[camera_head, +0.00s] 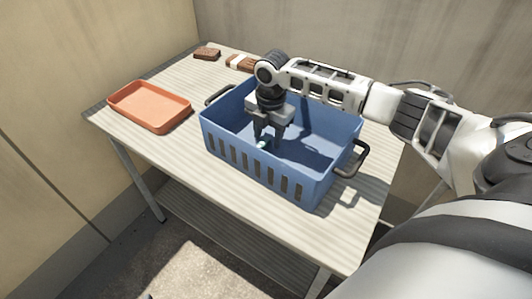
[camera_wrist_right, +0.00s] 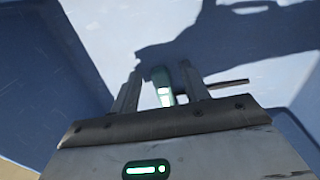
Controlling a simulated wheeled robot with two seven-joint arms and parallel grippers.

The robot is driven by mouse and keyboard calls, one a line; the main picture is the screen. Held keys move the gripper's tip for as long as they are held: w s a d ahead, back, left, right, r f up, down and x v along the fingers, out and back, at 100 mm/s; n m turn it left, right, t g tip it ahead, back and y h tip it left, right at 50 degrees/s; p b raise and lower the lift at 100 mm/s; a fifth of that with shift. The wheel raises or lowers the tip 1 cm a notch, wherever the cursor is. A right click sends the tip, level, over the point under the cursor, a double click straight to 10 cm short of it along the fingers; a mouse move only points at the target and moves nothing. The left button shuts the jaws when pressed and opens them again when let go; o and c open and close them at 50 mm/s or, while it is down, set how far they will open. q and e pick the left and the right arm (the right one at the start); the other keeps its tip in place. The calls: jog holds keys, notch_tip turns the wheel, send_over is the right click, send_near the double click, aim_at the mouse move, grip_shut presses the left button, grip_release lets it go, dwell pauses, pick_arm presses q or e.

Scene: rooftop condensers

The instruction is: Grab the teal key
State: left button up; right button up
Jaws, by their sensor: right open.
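The teal key (camera_head: 264,143) lies inside the blue crate (camera_head: 222,137), and only a small part of it shows in the head view. In the right wrist view the teal key (camera_wrist_right: 162,84) has a teal head between the fingers and a thin dark shaft pointing right. My right gripper (camera_head: 267,141) reaches down into the crate from above. In the wrist view its two fingers (camera_wrist_right: 160,92) stand apart on either side of the key's head, with a gap visible. My left gripper is not in view.
The crate has slotted walls and black handles (camera_head: 352,163) and stands on a slatted table (camera_head: 290,222). An orange tray (camera_head: 150,107) sits at the left. Brown blocks (camera_head: 207,54) lie at the back edge. Crate walls surround my right gripper.

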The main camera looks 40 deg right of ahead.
grip_shut()
